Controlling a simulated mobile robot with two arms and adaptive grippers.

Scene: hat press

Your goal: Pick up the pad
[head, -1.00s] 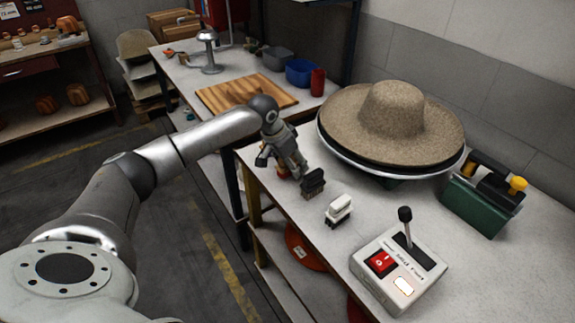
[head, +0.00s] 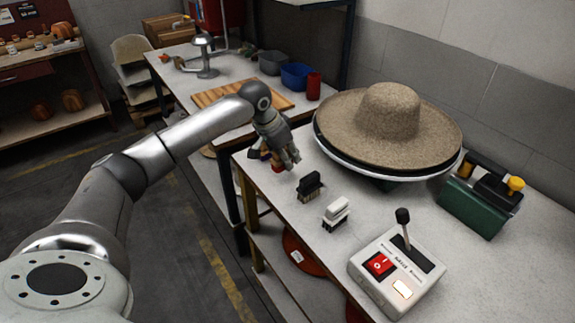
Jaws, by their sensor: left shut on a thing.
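My left gripper (head: 285,160) is low over the front left corner of the near table, fingers pointing down. It is shut on a small dark and reddish thing, apparently the pad (head: 277,168), which is mostly hidden behind the fingers. I cannot tell whether the pad touches the table. A black brush (head: 309,184) stands just right of the gripper, apart from it. A white-topped brush (head: 336,211) stands nearer to me. My right gripper is not in view.
A wide felt hat (head: 390,115) rests on a round plate at the back. A control box (head: 397,270) with a lever and red switch stands front right. A green device (head: 478,205) is at right. A wooden board (head: 215,95) lies on the far table.

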